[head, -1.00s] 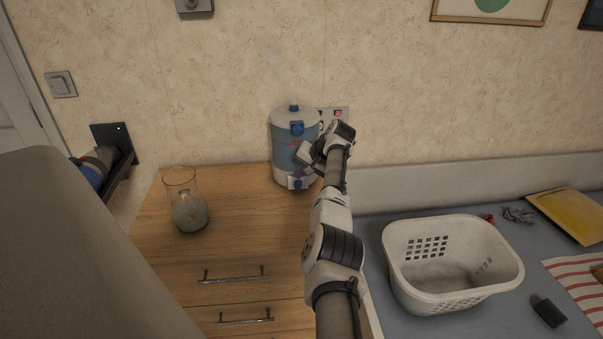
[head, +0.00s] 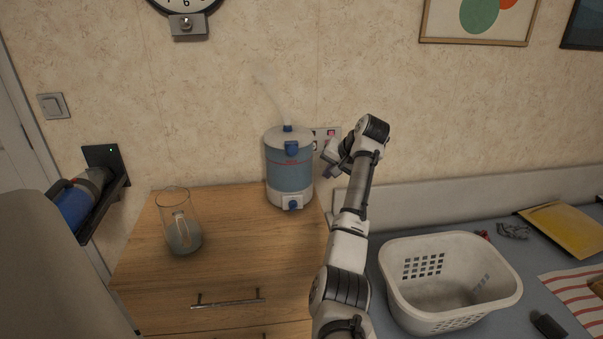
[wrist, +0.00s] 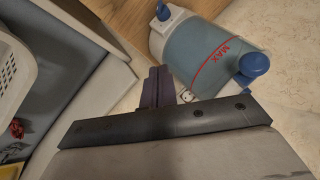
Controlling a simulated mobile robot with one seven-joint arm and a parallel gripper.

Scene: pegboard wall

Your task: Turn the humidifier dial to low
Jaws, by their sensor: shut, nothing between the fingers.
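The humidifier (head: 289,176) stands upright on the wooden dresser against the wall. It has a blue-tinted tank with a red MAX line and a white base. A blue dial (head: 293,204) sits low on the front of the base; its setting is too small to read. A blue fitting (head: 291,148) is higher on the tank, and a faint pale plume rises from the top. In the wrist view the tank (wrist: 205,58), the dial (wrist: 163,11) and the upper fitting (wrist: 254,64) show. My gripper (head: 327,170) is shut and empty, to the humidifier's right, apart from the dial; its fingers (wrist: 157,86) show in the wrist view.
A glass jug (head: 181,232) stands on the dresser (head: 240,250) to the left. A wall socket (head: 326,138) is behind my gripper. A white basket (head: 450,292) sits on the blue surface at right. The dresser top before the humidifier is clear.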

